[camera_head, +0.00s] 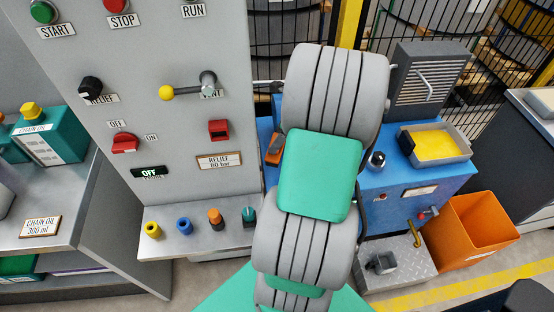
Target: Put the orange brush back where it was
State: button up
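No object is clearly recognisable as the orange brush. A small orange-topped piece (215,217) stands on the metal ledge (200,246) below the control panel, between a blue piece (184,225) and a teal piece (249,216). A yellow ring-like piece (153,230) stands at the ledge's left. Another orange object with a dark part (273,149) shows on the blue machine, left of my arm and partly hidden by it; I cannot tell what it is. My grey and green arm fills the middle, and my gripper is not visible.
The grey control panel (180,70) with buttons and levers stands left. The blue machine (415,190) carries a tray of yellow material (435,146). An orange bin (472,232) stands at right on the floor. A black fence (290,40) is behind.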

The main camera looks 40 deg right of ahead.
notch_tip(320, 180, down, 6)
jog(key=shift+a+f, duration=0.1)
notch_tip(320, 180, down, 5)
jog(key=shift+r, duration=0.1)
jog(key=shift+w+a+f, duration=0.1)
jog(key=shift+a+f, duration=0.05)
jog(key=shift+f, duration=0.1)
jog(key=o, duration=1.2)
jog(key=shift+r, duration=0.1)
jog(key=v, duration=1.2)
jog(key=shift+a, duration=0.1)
